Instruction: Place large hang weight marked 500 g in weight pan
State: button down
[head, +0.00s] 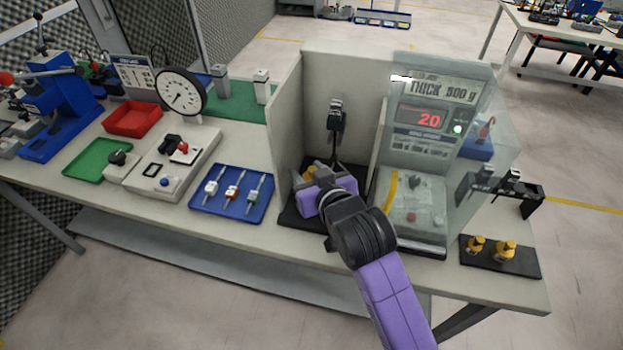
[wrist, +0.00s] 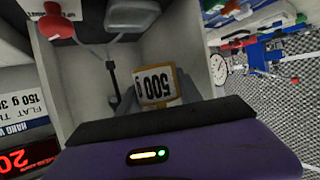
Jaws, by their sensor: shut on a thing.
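My gripper (head: 318,190) reaches into the left bay of the grey walled stand (head: 290,130) and is shut on the large hang weight. The weight shows as a small brass-yellow patch (head: 309,171) in the head view, mostly hidden by my gripper. In the wrist view, the weight (wrist: 158,86) has a yellow frame around a white label reading 500 g. A black hanging fixture (head: 336,116) is on the bay's back wall, with a thin rod running down behind my gripper. I cannot make out the weight pan or whether the weight touches it.
A clear guard (head: 480,110) encloses the right bay, whose display (head: 422,117) reads 20. Two smaller brass weights (head: 503,252) stand on a black mat at the right. A blue tray (head: 231,210), a dial gauge (head: 181,92) and other trays fill the bench's left.

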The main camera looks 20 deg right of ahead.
aim_at(311, 170)
jog(key=shift+w+d+f, duration=0.2)
jog(key=shift+w+d, duration=0.65)
jog(key=shift+w, duration=0.3)
jog(key=shift+s+a+f, duration=0.1)
jog(key=shift+f, duration=0.6)
jog(key=shift+f+p, duration=0.5)
jog(key=shift+f, duration=1.5)
jog(key=shift+w+f, duration=0.2)
jog(key=shift+f, duration=0.3)
jog(key=shift+f, duration=0.15)
